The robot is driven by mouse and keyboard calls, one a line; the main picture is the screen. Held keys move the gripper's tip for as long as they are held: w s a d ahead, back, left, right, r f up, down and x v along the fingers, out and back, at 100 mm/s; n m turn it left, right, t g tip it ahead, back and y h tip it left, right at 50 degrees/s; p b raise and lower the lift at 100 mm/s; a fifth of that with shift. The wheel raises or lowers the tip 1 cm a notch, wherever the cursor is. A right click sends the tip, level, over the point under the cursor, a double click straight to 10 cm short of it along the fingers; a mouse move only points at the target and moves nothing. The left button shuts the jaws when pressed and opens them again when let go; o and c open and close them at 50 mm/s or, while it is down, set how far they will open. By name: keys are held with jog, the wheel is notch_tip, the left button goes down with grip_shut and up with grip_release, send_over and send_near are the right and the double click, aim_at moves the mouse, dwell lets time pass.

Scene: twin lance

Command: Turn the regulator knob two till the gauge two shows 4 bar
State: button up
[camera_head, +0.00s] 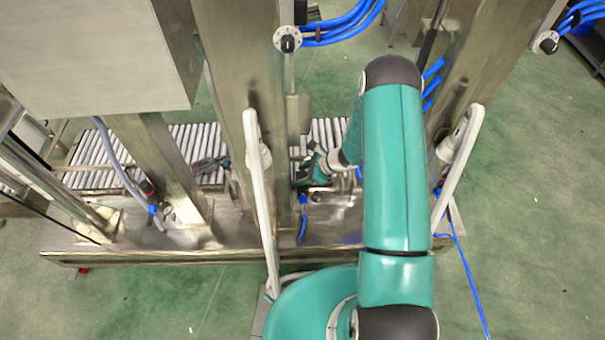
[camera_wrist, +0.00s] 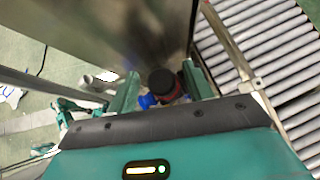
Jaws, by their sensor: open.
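A dark round knob with a reddish side (camera_wrist: 164,83) shows in the wrist view, on a blue fitting (camera_wrist: 148,101). My gripper (camera_wrist: 160,74) is open, with one teal finger on each side of the knob. The knob looks to lie between or just beyond the fingers; I cannot tell whether they touch it. In the head view my gripper (camera_head: 312,172) is low beside the middle steel post, above a blue fitting (camera_head: 303,200). The knob is hidden there by my gripper. I cannot make out a gauge face or its reading in either view.
A steel post (camera_head: 262,130) stands close left of my gripper. A roller conveyor (camera_head: 90,150) runs behind. Another dark and red knob (camera_head: 148,187) with a blue fitting is at the left. White-ringed dials (camera_head: 287,39) (camera_head: 546,42) sit higher up with blue hoses.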

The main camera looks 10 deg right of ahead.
jog(key=shift+w+a+f, duration=0.1)
jog(key=shift+w+f, duration=0.05)
jog(key=shift+f, duration=0.05)
jog(key=shift+c, duration=0.4)
jog(key=c, duration=0.9)
